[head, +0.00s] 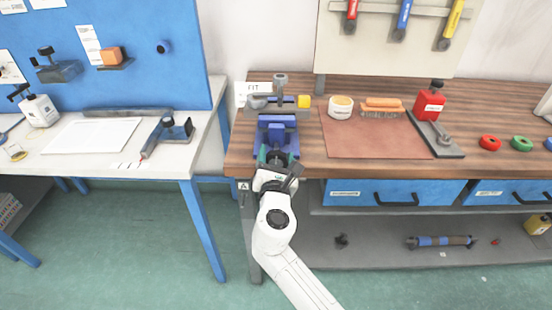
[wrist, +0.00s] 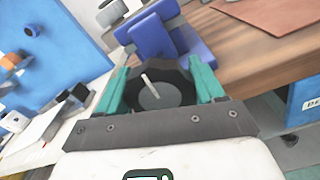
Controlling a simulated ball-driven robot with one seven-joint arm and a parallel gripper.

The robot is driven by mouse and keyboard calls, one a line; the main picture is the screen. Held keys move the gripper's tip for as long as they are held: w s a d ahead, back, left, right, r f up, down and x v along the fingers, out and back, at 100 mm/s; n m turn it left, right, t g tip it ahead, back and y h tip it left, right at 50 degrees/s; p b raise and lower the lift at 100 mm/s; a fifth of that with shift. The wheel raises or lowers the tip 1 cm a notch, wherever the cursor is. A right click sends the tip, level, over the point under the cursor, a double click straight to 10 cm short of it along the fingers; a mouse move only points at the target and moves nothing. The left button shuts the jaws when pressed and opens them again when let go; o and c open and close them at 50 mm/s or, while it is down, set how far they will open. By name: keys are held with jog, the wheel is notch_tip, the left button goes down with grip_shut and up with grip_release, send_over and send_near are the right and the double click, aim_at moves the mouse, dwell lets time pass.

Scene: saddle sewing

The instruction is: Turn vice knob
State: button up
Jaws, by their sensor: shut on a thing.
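The blue vice (head: 278,133) stands at the left front corner of the wooden workbench. In the wrist view its blue body (wrist: 168,35) shows beyond the fingers. The dark round vice knob (wrist: 158,86), with a pale pin on its grey face, sits between the two green fingers of my gripper (wrist: 160,84). The fingers are shut on the knob from both sides. In the head view my gripper (head: 275,162) reaches the front of the vice, and it mostly hides the knob.
The wooden bench (head: 310,93) holds a brown mat (head: 350,147), a brush (head: 382,107), a red bottle (head: 430,104) and coloured rings to the right. A white table (head: 120,162) stands to the left across a narrow gap. Blue drawers (head: 395,192) sit under the bench.

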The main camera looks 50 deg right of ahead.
jog(key=m+b, duration=0.1)
jog(key=m, duration=0.1)
jog(key=m+b, duration=0.1)
jog(key=shift+f+m, duration=0.3)
jog(key=shift+m, duration=0.1)
jog(key=m+b, duration=0.3)
jog(key=m, duration=0.1)
jog(key=shift+m, duration=0.3)
jog(key=m+b, duration=0.2)
jog(key=m, duration=0.1)
jog(key=shift+a+m, duration=0.1)
jog(key=shift+m, duration=0.2)
jog(key=m+b, duration=0.4)
jog(key=shift+w+m, duration=0.1)
jog(key=shift+m, duration=0.2)
jog(key=m+b, duration=0.2)
jog(key=m, duration=0.1)
jog(key=shift+m+b, duration=0.3)
jog(key=shift+b, duration=0.05)
jog(key=m+b, duration=0.3)
jog(key=m, duration=0.1)
jog(key=shift+b, duration=0.3)
jog(key=m+b, duration=0.4)
jog(key=m, duration=0.1)
jog(key=shift+r+m, duration=0.1)
jog(key=shift+m, duration=0.3)
jog(key=shift+r+m+b, duration=0.15)
jog(key=shift+m+b, duration=0.95)
jog(key=shift+m, duration=0.3)
jog(key=shift+r, duration=0.1)
